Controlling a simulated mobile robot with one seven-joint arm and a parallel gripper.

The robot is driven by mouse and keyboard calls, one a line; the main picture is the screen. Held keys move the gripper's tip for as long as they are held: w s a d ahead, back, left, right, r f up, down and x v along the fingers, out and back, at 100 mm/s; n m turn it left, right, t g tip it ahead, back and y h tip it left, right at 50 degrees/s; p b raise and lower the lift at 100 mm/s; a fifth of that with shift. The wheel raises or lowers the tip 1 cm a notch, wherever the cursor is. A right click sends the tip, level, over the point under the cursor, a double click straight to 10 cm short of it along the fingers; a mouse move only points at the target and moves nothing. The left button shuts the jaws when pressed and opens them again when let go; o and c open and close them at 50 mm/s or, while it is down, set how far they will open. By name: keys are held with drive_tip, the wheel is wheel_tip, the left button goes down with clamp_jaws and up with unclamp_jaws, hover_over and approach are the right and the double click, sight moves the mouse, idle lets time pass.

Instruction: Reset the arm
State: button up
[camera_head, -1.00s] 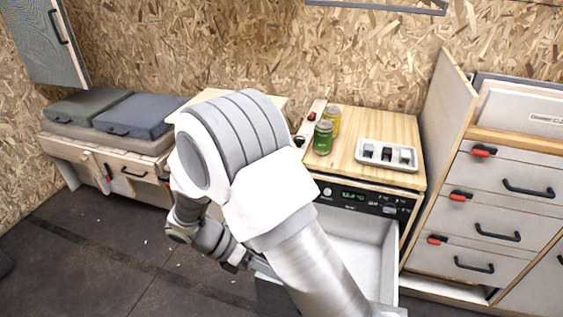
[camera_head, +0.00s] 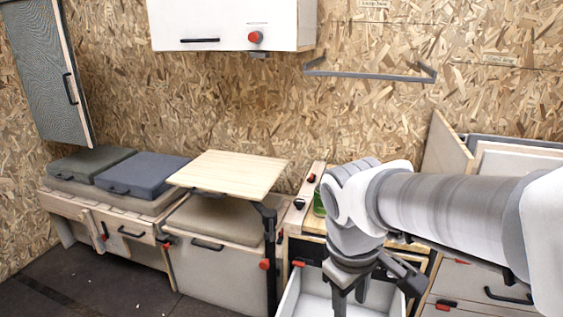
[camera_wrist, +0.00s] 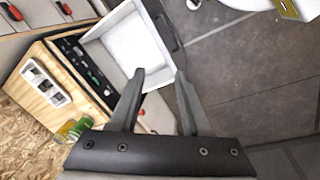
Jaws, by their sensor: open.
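My gripper (camera_wrist: 158,75) is open in the wrist view, with its two fingers apart and nothing between them. It points down over the area beside an open white drawer (camera_wrist: 128,48), which looks empty. In the head view my arm reaches in from the right, with the gripper (camera_head: 352,300) hanging down in front of the open drawer (camera_head: 305,300). A green can (camera_head: 319,200) is mostly hidden behind my arm. The wrist view shows the green can (camera_wrist: 80,127) and a yellow can (camera_wrist: 66,130) on the wooden counter (camera_wrist: 40,95).
A small wooden table (camera_head: 235,172) on a black post stands left of my arm. Cushions (camera_head: 145,172) lie on the bench at the left. A white wall cabinet (camera_head: 230,25) and a grey rail (camera_head: 370,73) are above. Dark floor (camera_wrist: 240,80) is free.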

drive_tip(key=s+d+r+m+t+y, duration=0.1)
drive_tip(key=s+d+r+m+t, duration=0.3)
drive_tip(key=m, duration=0.4)
wheel_tip(320, 180, up, 22)
drive_tip(key=s+p, duration=0.1)
drive_tip(key=p, duration=2.1)
drive_tip(key=shift+a+n, duration=0.3)
drive_tip(key=shift+a, duration=0.15)
drive_tip(key=shift+s, duration=0.2)
